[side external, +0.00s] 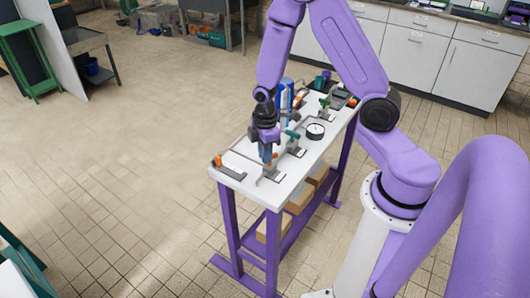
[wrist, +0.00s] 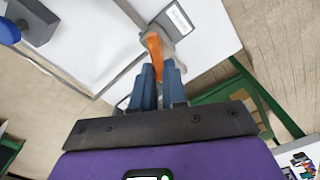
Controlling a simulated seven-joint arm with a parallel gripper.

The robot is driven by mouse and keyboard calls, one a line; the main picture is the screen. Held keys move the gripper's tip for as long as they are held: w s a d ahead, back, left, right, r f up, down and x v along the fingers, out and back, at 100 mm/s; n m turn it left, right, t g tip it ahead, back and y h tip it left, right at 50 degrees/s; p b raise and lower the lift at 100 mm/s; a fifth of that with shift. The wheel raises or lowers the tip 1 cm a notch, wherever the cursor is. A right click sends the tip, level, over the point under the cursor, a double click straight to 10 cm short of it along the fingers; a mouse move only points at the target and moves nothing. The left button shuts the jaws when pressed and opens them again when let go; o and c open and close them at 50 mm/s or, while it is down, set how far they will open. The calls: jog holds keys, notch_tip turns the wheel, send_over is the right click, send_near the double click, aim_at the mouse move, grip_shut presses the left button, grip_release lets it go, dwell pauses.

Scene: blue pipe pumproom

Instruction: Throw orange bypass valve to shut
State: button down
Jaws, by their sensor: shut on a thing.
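The orange bypass valve's lever (wrist: 154,50) shows in the wrist view, running down from a grey valve body (wrist: 172,28) with a white label plate beside it. My gripper (wrist: 160,78) has blue fingers, which are shut on the lower end of this lever. In the side view my gripper (side external: 266,153) points down over the near part of the white bench top (side external: 240,180). There the lever is mostly hidden by the fingers, and its exact angle to the pipe is hard to tell.
Behind my gripper stand a green-handled valve (side external: 293,137), a round gauge (side external: 315,131) and a blue upright cylinder (side external: 287,95). Another orange piece (side external: 218,161) sits at the bench's left corner. Cardboard boxes (side external: 299,200) lie on the lower shelf. The floor left of the bench is clear.

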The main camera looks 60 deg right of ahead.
jog(key=shift+m, duration=0.3)
jog(key=m, duration=0.6)
jog(key=shift+w+d, duration=0.35)
jog(key=m, duration=0.5)
jog(key=shift+w+d+m, duration=0.1)
jog(key=shift+d+m, duration=0.2)
jog(key=shift+d, duration=0.05)
jog(key=c, duration=1.2)
grip_release()
jog(key=shift+o, duration=0.2)
jog(key=shift+r, duration=0.15)
notch_tip(320, 180, up, 17)
